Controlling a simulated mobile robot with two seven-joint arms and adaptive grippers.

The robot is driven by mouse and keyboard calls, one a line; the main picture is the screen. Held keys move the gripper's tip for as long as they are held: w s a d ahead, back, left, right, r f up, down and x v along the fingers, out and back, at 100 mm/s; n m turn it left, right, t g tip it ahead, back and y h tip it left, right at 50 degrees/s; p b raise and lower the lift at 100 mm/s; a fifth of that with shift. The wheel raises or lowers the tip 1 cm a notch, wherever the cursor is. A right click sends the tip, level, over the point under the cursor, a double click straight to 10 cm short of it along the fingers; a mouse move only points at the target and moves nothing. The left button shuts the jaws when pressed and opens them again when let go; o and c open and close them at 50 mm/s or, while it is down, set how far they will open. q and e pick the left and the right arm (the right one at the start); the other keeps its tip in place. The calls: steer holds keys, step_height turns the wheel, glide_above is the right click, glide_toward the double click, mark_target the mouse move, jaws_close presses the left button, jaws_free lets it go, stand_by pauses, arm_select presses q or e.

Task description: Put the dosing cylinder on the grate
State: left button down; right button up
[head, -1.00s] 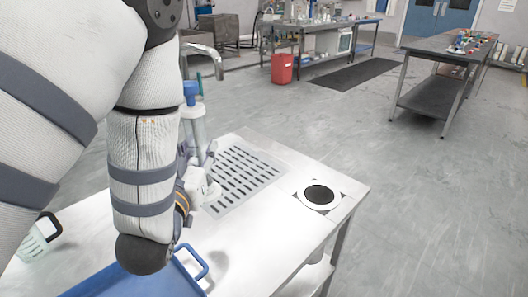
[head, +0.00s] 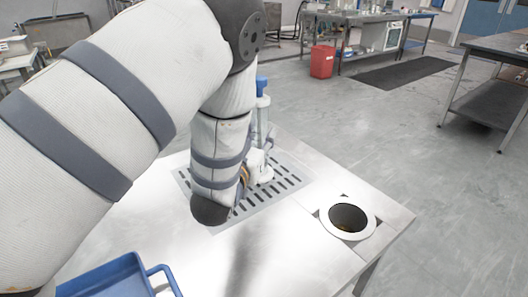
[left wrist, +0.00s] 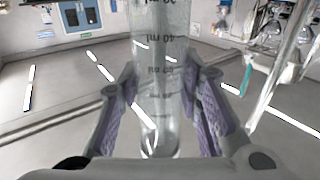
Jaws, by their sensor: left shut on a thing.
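The dosing cylinder (head: 262,113) is clear with a blue top and stands about upright in the head view. My left gripper (head: 263,152) is shut on it low on its body, partly hidden behind my forearm. In the left wrist view the clear graduated tube (left wrist: 160,60) sits between the two purple-padded fingers of the left gripper (left wrist: 160,92). The slotted grate (head: 236,222) lies in the metal table top, partly covered by my arm. The cylinder's foot appears over the grate's right part; I cannot tell if it touches. My right gripper is not in view.
A white ring with a dark round opening (head: 347,217) is set in the table right of the grate. A blue tray (head: 112,280) is at the front left. Bare table top (head: 285,245) lies between them. A red bin (head: 322,62) stands on the floor behind.

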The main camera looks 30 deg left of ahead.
mark_target(261, 146)
arm_select(q)
steer(key=shift+w+a+f, duration=0.1)
steer(key=shift+w+f, duration=0.2)
steer(key=shift+w, duration=0.05)
steer(key=f, duration=0.2)
steer(key=f+b, duration=0.1)
steer(key=shift+w+f, duration=0.25)
steer(key=shift+f, duration=0.05)
steer(key=shift+r, duration=0.2)
steer(key=shift+f, duration=0.15)
steer(key=c, duration=1.2)
jaws_free()
steer(key=shift+o, duration=0.2)
steer(key=shift+r, duration=0.25)
steer(key=v, duration=1.2)
steer(key=shift+p, duration=0.4)
